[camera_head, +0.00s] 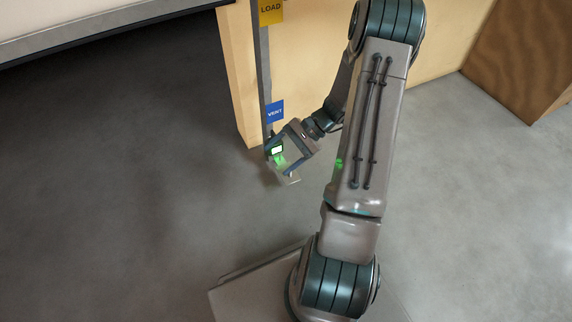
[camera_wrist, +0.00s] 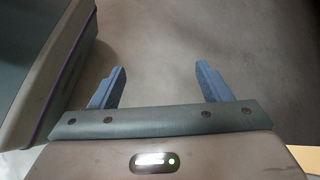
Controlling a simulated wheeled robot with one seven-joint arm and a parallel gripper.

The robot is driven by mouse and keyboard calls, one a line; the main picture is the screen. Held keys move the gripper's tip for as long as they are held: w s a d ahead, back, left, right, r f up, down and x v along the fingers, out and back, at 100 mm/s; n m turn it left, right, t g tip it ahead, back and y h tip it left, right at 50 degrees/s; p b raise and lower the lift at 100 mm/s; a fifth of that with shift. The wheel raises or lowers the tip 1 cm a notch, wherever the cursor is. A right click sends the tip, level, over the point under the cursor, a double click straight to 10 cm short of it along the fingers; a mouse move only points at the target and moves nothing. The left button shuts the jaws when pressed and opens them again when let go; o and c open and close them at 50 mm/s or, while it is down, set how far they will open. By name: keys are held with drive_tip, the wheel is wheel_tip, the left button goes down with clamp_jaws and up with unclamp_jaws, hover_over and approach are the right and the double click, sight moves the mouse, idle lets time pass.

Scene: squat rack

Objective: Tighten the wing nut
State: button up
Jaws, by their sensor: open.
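I cannot make out the wing nut in either view. My gripper (camera_head: 278,162) is near the lower part of a grey upright post (camera_head: 264,70), just below the blue VENT sign (camera_head: 275,112). In the wrist view my gripper (camera_wrist: 160,70) has its two blue fingers wide apart. Only bare grey floor shows between them, so it is empty. In the head view a bright light and a green patch show at the gripper, and I cannot tell whether the green patch is a separate thing.
A yellow LOAD sign (camera_head: 271,10) is higher on the post. A tan panel (camera_head: 305,60) stands behind it. A brown wooden box (camera_head: 525,55) is at the right. A grey ledge (camera_head: 90,22) crosses the top left. The concrete floor (camera_head: 120,190) is clear at left.

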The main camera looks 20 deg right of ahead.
drive_tip(key=d+f+m+t+h, duration=0.1)
drive_tip(key=d+f+m+t, duration=0.4)
drive_tip(key=f, duration=0.3)
drive_tip(key=d+f+m+t+h, duration=0.1)
drive_tip(key=d+f+m+t, duration=0.2)
drive_tip(key=f+m+t, duration=0.5)
drive_tip(key=d+f+m+t+h, duration=0.1)
drive_tip(key=d+f+m+t, duration=0.3)
drive_tip(key=f, duration=0.5)
drive_tip(key=shift+m+g, duration=0.4)
drive_tip(key=shift+m, duration=0.3)
drive_tip(key=b+x, duration=0.1)
drive_tip(key=x, duration=0.3)
drive_tip(key=b+x, duration=0.2)
drive_tip(key=x, duration=0.2)
drive_tip(key=d+b+x, duration=0.1)
drive_tip(key=x, duration=0.3)
drive_tip(key=shift+w+a+f, duration=0.1)
drive_tip(key=shift+w, duration=0.35)
drive_tip(key=shift+w+a, duration=0.15)
drive_tip(key=shift+w, duration=0.25)
drive_tip(key=c, duration=1)
